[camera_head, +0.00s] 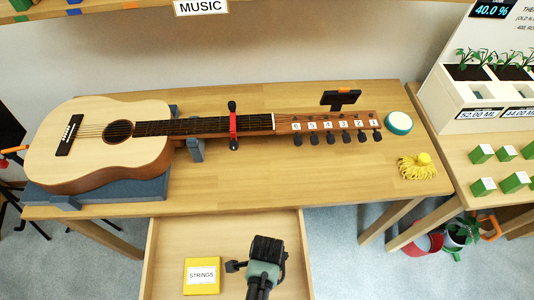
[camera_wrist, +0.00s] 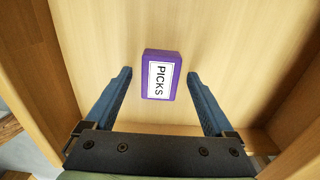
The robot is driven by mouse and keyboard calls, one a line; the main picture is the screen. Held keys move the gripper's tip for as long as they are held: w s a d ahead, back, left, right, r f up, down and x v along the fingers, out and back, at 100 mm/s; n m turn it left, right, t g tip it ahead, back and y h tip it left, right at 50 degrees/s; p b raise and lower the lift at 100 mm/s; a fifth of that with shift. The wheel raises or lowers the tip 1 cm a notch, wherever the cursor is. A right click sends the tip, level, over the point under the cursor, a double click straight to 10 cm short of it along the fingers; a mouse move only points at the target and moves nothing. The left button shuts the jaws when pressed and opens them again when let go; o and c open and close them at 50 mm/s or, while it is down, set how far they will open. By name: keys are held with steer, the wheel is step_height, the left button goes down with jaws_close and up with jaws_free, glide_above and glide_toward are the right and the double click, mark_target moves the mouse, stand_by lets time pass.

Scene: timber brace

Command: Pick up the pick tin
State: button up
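The pick tin (camera_wrist: 161,75) is a small purple box with a white label reading PICKS. It lies on the bottom of the open wooden drawer in the wrist view. My gripper (camera_wrist: 160,74) is open, with one blue-grey finger on each side of the tin and a gap to both; I cannot tell its height above the drawer bottom. In the head view my gripper (camera_head: 265,250) is over the drawer, and my arm hides the tin there.
The open drawer (camera_head: 225,237) has raised walls and holds a yellow STRINGS packet (camera_head: 201,276) to the left. A guitar (camera_head: 107,135) lies on the table (camera_head: 270,195) behind.

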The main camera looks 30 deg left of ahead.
steer(key=c, duration=1.3)
